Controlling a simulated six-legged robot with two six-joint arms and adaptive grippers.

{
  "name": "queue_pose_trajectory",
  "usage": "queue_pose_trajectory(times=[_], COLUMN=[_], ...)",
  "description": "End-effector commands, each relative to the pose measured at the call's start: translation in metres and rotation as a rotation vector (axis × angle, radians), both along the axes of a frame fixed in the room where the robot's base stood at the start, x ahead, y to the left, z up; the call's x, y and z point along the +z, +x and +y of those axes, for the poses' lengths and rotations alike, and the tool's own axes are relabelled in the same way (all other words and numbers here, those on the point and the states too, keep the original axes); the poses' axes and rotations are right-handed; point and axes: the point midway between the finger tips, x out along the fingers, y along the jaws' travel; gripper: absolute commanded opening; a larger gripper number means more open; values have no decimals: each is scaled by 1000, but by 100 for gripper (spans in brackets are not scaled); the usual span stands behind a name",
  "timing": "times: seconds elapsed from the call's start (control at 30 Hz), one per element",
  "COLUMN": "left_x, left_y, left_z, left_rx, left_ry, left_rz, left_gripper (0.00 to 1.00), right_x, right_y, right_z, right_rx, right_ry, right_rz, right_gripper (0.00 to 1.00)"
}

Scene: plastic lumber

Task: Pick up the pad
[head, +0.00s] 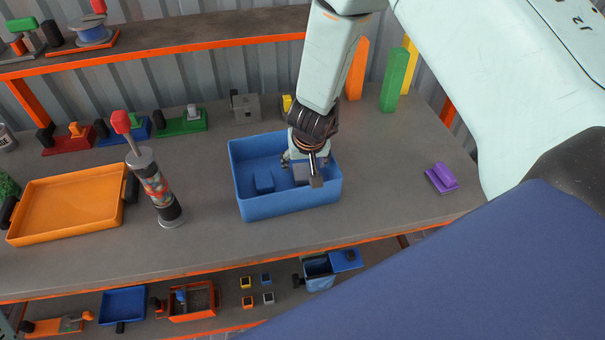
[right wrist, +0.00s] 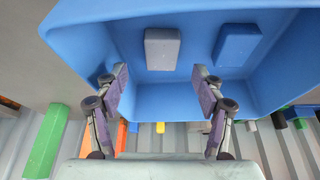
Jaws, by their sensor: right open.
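A blue bin (head: 290,206) stands on the grey bench, and its inside shows in the right wrist view (right wrist: 160,100). In it lie a grey block (right wrist: 162,49) and a blue block (right wrist: 236,45), apart from each other; the blue one also shows in the head view (head: 264,182). I cannot tell which thing is the pad. A small purple ridged piece (head: 441,178) lies on the bench right of the bin. My right gripper (head: 303,172) points down into the bin, open and empty, near the grey block and partly hiding it. My left gripper is out of view.
An orange tray (head: 70,205) and a clear cylinder with a red-topped handle (head: 155,185) stand left of the bin. Green (head: 396,80) and orange (head: 357,70) upright pieces stand behind. The bench between bin and purple piece is clear.

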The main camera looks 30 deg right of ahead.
Motion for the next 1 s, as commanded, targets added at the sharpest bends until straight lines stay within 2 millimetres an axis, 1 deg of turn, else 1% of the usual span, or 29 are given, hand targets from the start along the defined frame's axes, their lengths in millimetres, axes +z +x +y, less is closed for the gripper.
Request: queue_pose_trajectory(times=[0.03,0.37,0.5,0.7,1.0], left_x=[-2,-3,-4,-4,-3], left_y=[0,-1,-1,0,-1], left_z=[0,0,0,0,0], left_rx=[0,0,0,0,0], left_ry=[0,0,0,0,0], left_rz=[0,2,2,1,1], left_gripper=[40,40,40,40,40], right_x=[-7,-45,-51,-50,-50], right_y=[2,19,22,21,21], right_z=[0,-2,-3,-4,-5], right_rx=[1,2,3,3,3], right_ry=[0,-1,-1,0,0], right_rz=[1,0,-1,0,0], right_gripper=[69,69,69,69,43])
